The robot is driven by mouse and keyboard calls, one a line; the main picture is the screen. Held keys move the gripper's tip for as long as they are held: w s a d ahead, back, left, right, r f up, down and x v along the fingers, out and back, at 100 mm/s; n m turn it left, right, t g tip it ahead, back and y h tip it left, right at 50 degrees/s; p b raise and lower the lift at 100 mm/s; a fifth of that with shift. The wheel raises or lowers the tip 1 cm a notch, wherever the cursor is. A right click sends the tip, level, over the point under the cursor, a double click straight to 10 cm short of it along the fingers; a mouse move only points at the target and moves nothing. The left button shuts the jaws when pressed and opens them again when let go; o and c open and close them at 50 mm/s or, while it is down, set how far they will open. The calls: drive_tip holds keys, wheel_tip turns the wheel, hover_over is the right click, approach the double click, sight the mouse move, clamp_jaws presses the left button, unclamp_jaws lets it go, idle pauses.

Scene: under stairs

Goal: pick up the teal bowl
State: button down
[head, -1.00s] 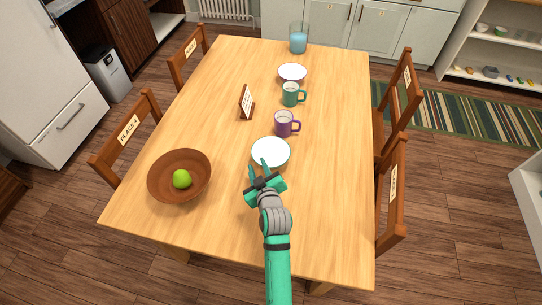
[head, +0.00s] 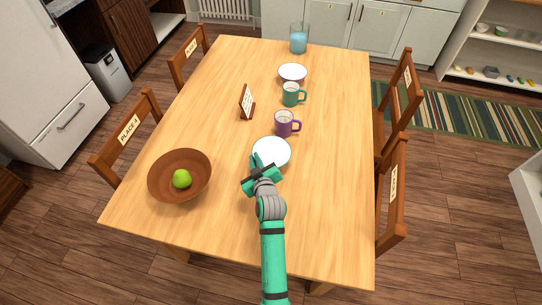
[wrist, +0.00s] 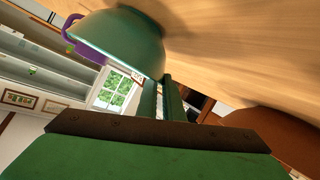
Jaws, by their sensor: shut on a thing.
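The teal bowl (head: 272,152) looks white inside with a thin teal rim in the head view. It is near the middle of the table's front half. Its teal outside (wrist: 125,38) shows in the wrist view. My gripper (head: 258,165) is at the bowl's near left edge. In the wrist view its fingers (wrist: 162,98) are close together at the bowl's rim, shut on the bowl. The exact contact is partly hidden. I cannot tell whether the bowl is clear of the table.
A purple mug (head: 285,123), a green mug (head: 291,94) and a second white-lined bowl (head: 292,72) stand in line behind. A small sign (head: 246,102) stands left of them. A brown bowl (head: 160,170) with a green apple (head: 181,179) is at left. The table's right side is clear.

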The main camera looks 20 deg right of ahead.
drive_tip(key=shift+r, duration=0.6)
drive_tip(key=s+a+r, duration=0.2)
drive_tip(key=s+r, duration=0.9)
drive_tip(key=s, duration=0.3)
drive_tip(key=shift+r, duration=0.4)
drive_tip(key=shift+w, duration=0.1)
idle(1.0)
